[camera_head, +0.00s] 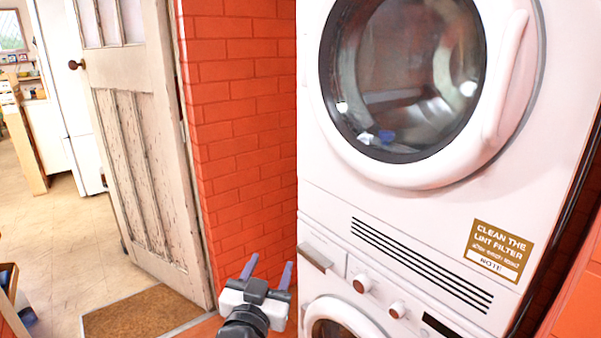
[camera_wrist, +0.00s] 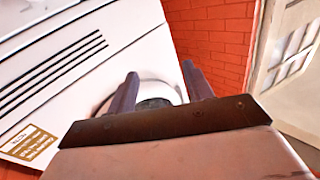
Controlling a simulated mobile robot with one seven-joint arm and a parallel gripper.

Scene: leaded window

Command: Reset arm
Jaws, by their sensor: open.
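My gripper (camera_head: 268,271) is at the lower middle of the head view, in front of the red brick wall and just left of the stacked machines. Its two purple-grey fingers point up and stand apart, with nothing between them. In the wrist view, my gripper (camera_wrist: 160,88) is also open and empty, and the lower machine's round white door (camera_wrist: 155,80) shows behind the fingers. I cannot tell how far the fingers are from the machine.
The white upper machine (camera_head: 400,215) has a closed round glass door. A worn wooden door (camera_head: 140,150) stands open at left, with a brown mat (camera_head: 140,311) below it. Red brick wall (camera_head: 240,130) lies between. Tiled floor (camera_head: 60,235) beyond the doorway is mostly clear.

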